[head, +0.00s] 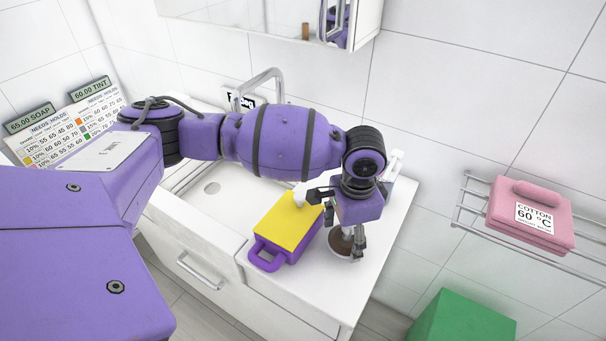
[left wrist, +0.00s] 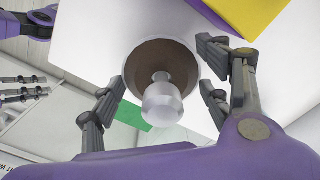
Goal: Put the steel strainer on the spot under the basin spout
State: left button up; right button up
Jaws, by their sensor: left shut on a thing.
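The steel strainer (head: 341,245) looks like a round dish with a grey rim, a brownish inside and a pale shiny knob. It is at the right part of the counter, below my left gripper (head: 345,228), which is shut on it. In the left wrist view the strainer (left wrist: 148,62) sits between the fingers (left wrist: 160,100); the exact contact is unclear. The white basin (head: 190,203) is to its left, with a round drain. The metal spout (head: 262,88) rises behind the basin. My arm hides part of the basin. My right gripper (left wrist: 24,87) shows at the left edge of the left wrist view, fingers apart.
A yellow and purple case (head: 288,222) with a handle lies between the basin and the strainer. Something white (head: 394,165) stands behind my gripper. A pink case (head: 530,212) lies on a wall rack, above a green box (head: 460,318). A mirrored cabinet (head: 275,22) hangs above.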

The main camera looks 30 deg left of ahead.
aim_at(346, 240)
pick_arm(q)
jog(key=shift+f, duration=1.35)
jog(key=shift+s+f, duration=0.1)
jog(key=o, duration=1.2)
jog(key=shift+c, duration=0.2)
